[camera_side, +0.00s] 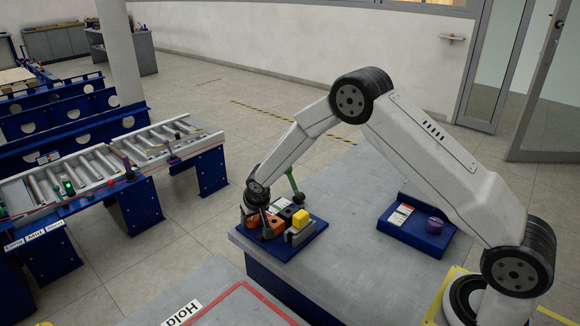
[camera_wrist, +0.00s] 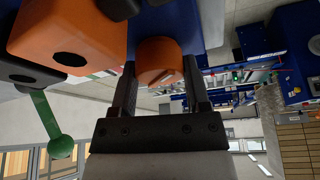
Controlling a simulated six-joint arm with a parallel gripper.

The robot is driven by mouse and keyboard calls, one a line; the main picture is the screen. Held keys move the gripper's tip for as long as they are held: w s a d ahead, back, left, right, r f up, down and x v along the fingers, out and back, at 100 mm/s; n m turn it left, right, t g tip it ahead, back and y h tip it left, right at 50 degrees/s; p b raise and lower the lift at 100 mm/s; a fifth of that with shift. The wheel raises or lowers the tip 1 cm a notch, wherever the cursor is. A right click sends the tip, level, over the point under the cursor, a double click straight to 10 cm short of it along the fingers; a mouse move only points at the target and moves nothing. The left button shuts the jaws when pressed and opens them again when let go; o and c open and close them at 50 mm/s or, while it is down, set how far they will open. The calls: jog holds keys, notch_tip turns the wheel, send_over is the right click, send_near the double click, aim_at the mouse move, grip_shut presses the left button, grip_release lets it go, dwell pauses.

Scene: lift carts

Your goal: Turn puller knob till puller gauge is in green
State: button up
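My gripper (camera_side: 257,208) is low over a blue-based panel (camera_side: 310,238) at the near left edge of the grey table. In the wrist view, my gripper (camera_wrist: 162,88) has its two dark fingers apart, pointing at a round orange knob (camera_wrist: 158,60) with a slot in its face. The knob lies between or just beyond the fingertips; a gap shows on its right, and I cannot tell whether the left finger touches it. No label marks the puller knob, and I cannot make out a gauge reading.
A second blue panel (camera_side: 402,236) holds a purple knob (camera_side: 434,225) and a white card (camera_side: 400,215). A roller conveyor (camera_side: 95,165) stands left.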

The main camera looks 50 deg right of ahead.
jog(key=c, duration=0.6)
jog(key=shift+n+y, duration=0.55)
jog(key=shift+n, duration=0.85)
jog(key=shift+n+y, duration=0.55)
jog(key=shift+n, duration=0.85)
jog(key=o, duration=1.3)
jog(key=shift+r, duration=0.1)
jog(key=shift+v, duration=3.8)
jog(key=shift+s, duration=0.1)
